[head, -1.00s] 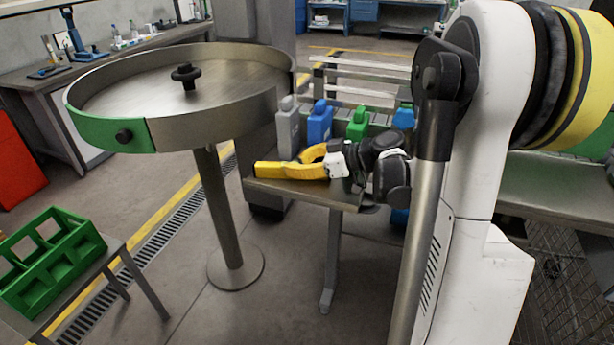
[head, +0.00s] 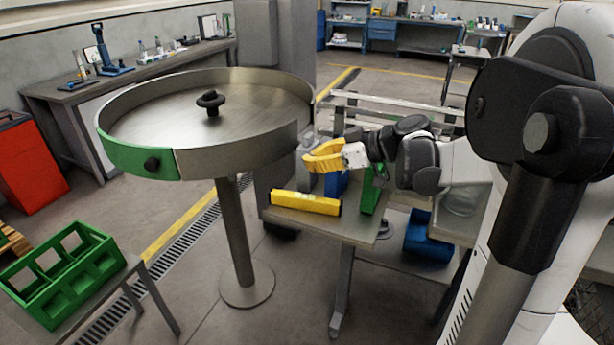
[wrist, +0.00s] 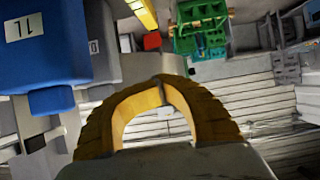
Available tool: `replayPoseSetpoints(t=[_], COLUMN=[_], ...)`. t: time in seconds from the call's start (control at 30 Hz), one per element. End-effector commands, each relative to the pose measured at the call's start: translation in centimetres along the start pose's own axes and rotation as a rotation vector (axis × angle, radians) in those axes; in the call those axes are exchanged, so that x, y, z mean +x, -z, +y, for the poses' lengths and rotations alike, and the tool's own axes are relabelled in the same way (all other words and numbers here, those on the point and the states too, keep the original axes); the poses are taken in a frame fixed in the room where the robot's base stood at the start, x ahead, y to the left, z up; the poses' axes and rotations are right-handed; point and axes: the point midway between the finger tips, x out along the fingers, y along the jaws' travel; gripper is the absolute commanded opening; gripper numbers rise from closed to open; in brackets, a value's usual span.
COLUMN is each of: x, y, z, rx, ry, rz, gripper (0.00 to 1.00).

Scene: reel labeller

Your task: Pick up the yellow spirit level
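The yellow spirit level (head: 305,202) lies flat along the front edge of a small metal table (head: 350,228) in the head view. A yellow bar at the top edge of the wrist view (wrist: 145,12) looks like the same level, partly cut off. My gripper (head: 308,160) has yellow fingers and hangs above and behind the level, apart from it. In the wrist view my gripper's fingertips (wrist: 162,82) meet in a closed arch with nothing between them.
The blue bottle (wrist: 40,45) is large in the wrist view. A round metal turntable (head: 190,105) stands left of the table. A green crate (head: 65,270) is front left.

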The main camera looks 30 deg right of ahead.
Motion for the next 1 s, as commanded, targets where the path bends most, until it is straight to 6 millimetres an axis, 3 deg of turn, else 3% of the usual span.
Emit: replayPoseSetpoints(t=[0.03, 0.2, 0.6, 0.67, 0.87, 0.9, 1.0], x=[-0.6, -1.4, -1.6, -1.6, -1.6, -1.6, -1.6], y=[1.1, 2.8, 3.1, 3.1, 3.1, 3.1, 3.1], z=[0.0, 0.0, 0.1, 0.1, 0.1, 0.1, 0.1], rx=[0.000, 0.000, 0.000, 0.000, 0.000, 0.000, 0.000], ry=[-0.001, -0.001, -0.002, -0.002, -0.002, -0.002, -0.002], rz=[0.000, 0.000, 0.001, 0.001, 0.001, 0.001, 0.001], gripper=[0.00, 0.00, 0.00, 0.15, 0.76, 0.80, 0.80])
